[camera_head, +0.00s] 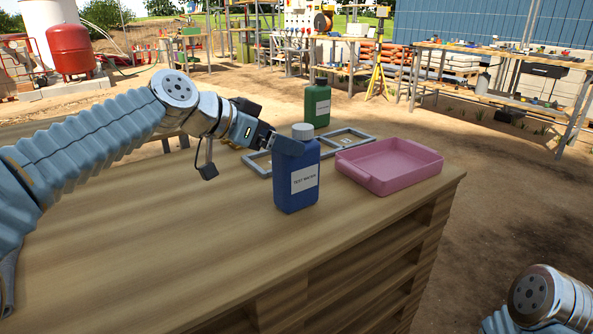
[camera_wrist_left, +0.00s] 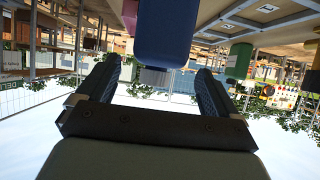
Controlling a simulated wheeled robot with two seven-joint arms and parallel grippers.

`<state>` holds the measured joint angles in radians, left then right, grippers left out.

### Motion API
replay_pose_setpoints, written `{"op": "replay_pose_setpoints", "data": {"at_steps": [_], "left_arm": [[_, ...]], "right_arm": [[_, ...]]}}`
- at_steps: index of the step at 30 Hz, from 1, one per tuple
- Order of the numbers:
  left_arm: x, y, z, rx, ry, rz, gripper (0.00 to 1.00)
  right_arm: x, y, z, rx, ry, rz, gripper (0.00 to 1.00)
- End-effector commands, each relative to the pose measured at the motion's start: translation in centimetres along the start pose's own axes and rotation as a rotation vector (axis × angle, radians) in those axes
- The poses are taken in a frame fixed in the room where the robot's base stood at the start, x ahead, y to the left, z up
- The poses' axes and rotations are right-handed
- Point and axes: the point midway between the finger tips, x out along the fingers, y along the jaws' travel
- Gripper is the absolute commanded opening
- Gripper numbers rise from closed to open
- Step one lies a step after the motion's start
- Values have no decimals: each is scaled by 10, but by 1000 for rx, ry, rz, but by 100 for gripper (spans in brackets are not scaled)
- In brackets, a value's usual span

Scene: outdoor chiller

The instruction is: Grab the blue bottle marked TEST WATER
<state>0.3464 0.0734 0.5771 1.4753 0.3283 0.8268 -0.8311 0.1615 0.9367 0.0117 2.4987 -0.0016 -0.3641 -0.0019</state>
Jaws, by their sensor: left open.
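The blue bottle (camera_head: 297,185) with a white label reading TEST WATER and a pale cap stands upright on the wooden table. My left gripper (camera_head: 274,141) is at the bottle's upper left, near its shoulder and cap, and partly hidden behind it. In the upside-down left wrist view, the blue bottle (camera_wrist_left: 165,32) is ahead, with its cap between the lines of the two spread fingers. The left gripper (camera_wrist_left: 158,76) is open and holds nothing; I cannot tell whether it touches the bottle. My right gripper is out of view; only part of that arm shows lower right.
A pink tray (camera_head: 372,182) sits right of the blue bottle. A green bottle (camera_head: 317,106) and a grey metal frame (camera_head: 341,134) are behind it. The table's front edge is close to the bottle; the tabletop (camera_head: 150,240) at left is clear.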

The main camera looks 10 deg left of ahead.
Motion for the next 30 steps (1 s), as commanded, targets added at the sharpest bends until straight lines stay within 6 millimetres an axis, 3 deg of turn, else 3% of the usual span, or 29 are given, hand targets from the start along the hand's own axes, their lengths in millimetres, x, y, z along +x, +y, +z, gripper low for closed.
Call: {"op": "replay_pose_setpoints", "data": {"at_steps": [12,20,30], "left_arm": [[52,2,4,1,1,2,94],[55,2,5,1,1,-1,94],[55,2,5,1,1,-1,42]], "right_arm": [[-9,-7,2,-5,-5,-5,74],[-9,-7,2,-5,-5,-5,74],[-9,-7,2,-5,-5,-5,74]]}}
